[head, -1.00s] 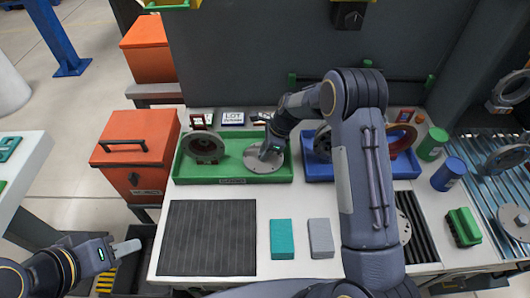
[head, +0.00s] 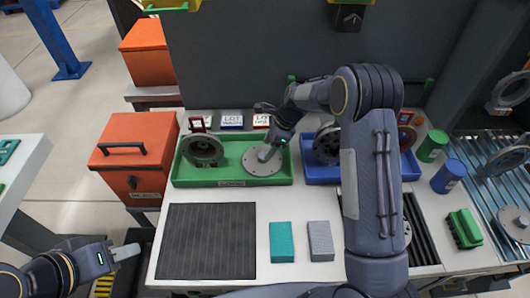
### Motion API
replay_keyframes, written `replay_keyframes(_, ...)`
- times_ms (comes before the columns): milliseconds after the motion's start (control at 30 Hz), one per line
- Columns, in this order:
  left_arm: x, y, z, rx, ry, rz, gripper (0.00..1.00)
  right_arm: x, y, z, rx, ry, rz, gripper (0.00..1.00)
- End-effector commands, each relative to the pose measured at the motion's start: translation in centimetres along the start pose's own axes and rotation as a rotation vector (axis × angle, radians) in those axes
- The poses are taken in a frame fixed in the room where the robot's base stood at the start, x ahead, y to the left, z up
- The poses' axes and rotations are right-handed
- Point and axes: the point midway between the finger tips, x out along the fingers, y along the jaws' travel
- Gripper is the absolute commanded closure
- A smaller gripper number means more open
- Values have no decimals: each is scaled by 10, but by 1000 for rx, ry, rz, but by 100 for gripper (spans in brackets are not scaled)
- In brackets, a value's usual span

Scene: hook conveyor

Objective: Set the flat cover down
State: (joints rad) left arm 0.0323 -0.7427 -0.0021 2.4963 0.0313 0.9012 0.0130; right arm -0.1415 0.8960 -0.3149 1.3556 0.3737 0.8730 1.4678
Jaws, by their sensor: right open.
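The flat cover (head: 252,166), a grey round plate with small holes, lies flat in the right part of the green tray (head: 206,183). My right gripper (head: 266,154) is open over the right side of the cover, its fingertips close to the cover's face. I cannot tell whether they touch it. The arm hides a little of the cover's edge. My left gripper (head: 126,252) is at the lower left, away from the cover, beside the table's left edge; its finger gap is not clear.
A dark grey ringed housing (head: 203,150) stands in the tray's left part. A blue tray (head: 322,175) with round parts is to the right, partly behind my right arm. A black ribbed mat (head: 207,241), a teal block (head: 282,242) and a grey block (head: 320,240) lie in front.

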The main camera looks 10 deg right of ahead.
Motion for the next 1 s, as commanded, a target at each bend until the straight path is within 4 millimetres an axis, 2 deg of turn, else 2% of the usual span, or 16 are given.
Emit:
replay_keyframes(100,4,-2,2,0,0,0,64,-28,-1,0,1,-2,-5,49)
replay_keyframes(300,6,-3,3,0,0,0,64,-62,0,0,0,-1,-3,49)
replay_keyframes(667,6,-3,3,0,0,0,64,-83,3,-1,-12,-5,-4,49)
replay_keyframes(767,6,-3,3,0,0,0,64,-102,12,-3,-68,-20,-21,49)
replay_keyframes(867,6,-3,3,0,0,0,64,-133,34,-6,-184,-45,-56,49)
replay_keyframes(1000,6,-3,3,0,0,0,64,-178,79,-11,-410,-66,-117,49)
